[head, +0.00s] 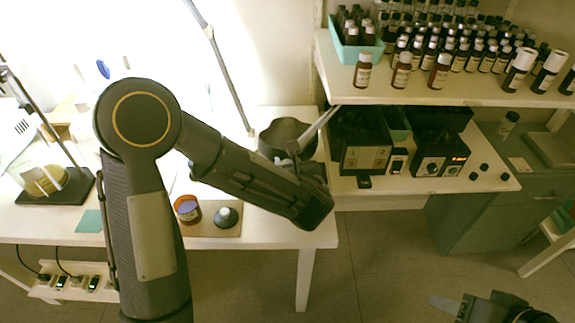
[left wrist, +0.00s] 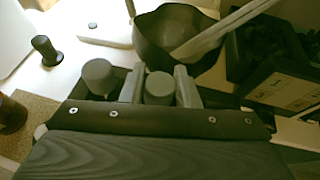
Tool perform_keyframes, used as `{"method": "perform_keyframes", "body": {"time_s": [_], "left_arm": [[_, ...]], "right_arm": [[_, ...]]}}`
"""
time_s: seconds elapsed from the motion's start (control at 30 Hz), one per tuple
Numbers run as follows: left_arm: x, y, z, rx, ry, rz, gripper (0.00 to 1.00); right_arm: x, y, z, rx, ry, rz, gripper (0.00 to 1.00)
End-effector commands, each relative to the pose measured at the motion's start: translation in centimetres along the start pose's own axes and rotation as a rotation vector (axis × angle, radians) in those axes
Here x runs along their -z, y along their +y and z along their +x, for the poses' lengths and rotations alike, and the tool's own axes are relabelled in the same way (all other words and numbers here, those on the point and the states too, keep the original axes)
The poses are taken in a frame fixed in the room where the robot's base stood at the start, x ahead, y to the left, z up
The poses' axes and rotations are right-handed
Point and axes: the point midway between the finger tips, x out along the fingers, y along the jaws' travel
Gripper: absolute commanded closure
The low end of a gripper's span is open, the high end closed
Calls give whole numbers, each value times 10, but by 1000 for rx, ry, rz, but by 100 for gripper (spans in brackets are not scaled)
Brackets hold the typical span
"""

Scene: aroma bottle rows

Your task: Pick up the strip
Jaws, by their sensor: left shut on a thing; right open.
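In the left wrist view, the strip (left wrist: 232,30) crosses over the bowl (left wrist: 150,38). My right gripper (head: 480,308) is low at the bottom right, over the floor, open and partly cut off by the frame.
Dark devices (head: 361,140) stand right of the bowl, below a shelf (head: 440,92) of bottles. A lamp arm (head: 222,65) rises behind.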

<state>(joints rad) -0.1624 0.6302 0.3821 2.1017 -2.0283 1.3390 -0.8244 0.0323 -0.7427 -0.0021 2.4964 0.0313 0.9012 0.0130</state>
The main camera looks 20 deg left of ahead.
Motion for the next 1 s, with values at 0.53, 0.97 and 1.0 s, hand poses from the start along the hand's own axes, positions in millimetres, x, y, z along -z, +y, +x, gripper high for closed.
{"method": "perform_keyframes", "body": {"time_s": [0.53,0.97,1.0], "left_arm": [[-49,3,-47,4,-5,-5,87],[-67,16,-138,5,-3,-1,87],[-67,17,-145,6,-3,-1,87]], "right_arm": [[4,-4,-8,0,0,0,50],[6,-5,-11,0,0,0,50],[6,-5,-12,0,0,0,50]]}}
